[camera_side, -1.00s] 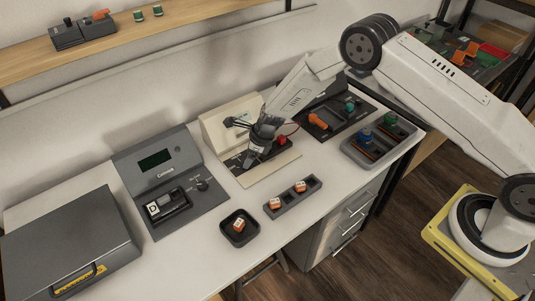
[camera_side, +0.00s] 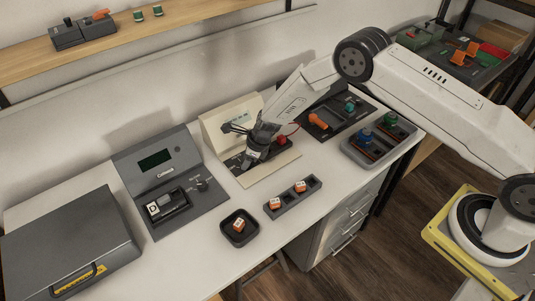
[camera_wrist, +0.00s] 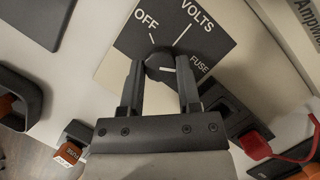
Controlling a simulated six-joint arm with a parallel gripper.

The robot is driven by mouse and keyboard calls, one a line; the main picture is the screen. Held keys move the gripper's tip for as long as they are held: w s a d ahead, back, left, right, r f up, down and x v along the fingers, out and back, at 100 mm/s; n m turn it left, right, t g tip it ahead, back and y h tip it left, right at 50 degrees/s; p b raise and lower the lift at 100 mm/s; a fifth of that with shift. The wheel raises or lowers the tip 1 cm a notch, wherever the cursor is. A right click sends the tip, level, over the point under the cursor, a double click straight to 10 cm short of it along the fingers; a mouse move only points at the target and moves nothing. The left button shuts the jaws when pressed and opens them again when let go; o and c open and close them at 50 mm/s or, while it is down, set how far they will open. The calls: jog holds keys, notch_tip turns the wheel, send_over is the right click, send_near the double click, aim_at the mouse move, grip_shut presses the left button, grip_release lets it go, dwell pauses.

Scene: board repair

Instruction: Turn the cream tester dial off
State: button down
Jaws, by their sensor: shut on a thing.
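The cream tester (camera_side: 228,118) stands in the middle of the bench, with a dark panel on its sloping base. In the wrist view its round black dial (camera_wrist: 160,64) sits on a dark plate marked OFF, VOLTS and FUSE. The dial's white line points right, roughly towards FUSE and away from OFF. My gripper (camera_wrist: 162,78) has one finger on each side of the dial and is shut on it. In the side view my gripper (camera_side: 255,152) is down at the tester panel and hides the dial.
A red lead part (camera_wrist: 255,144) lies right of the dial in the wrist view. A grey tester (camera_side: 160,165) stands left, a darker one (camera_side: 330,118) right. A black tray (camera_side: 240,238) and a fuse holder (camera_side: 292,205) lie in front on the bench.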

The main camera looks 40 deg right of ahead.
jog(key=shift+n, duration=0.3)
jog(key=n, duration=0.2)
jog(key=n+g+y, duration=0.1)
jog(key=n, duration=0.1)
jog(key=shift+w+d+g, duration=0.15)
jog(key=shift+g, duration=0.15)
jog(key=n+g, duration=0.1)
jog(key=n, duration=0.3)
jog(key=shift+w+n+g, duration=0.15)
jog(key=shift+n+g, duration=0.25)
jog(key=n, duration=0.2)
jog(key=n+g, duration=0.1)
jog(key=n, duration=0.1)
jog(key=shift+w+g, duration=0.1)
jog(key=shift+g, duration=0.2)
jog(key=shift+n+g+h, duration=0.3)
jog(key=shift+n+g, duration=0.1)
jog(key=shift+n, duration=1)
jog(key=shift+n+g, duration=0.4)
jog(key=shift+n, duration=0.5)
jog(key=shift+c, duration=1.5)
grip_release()
jog(key=shift+w, duration=0.1)
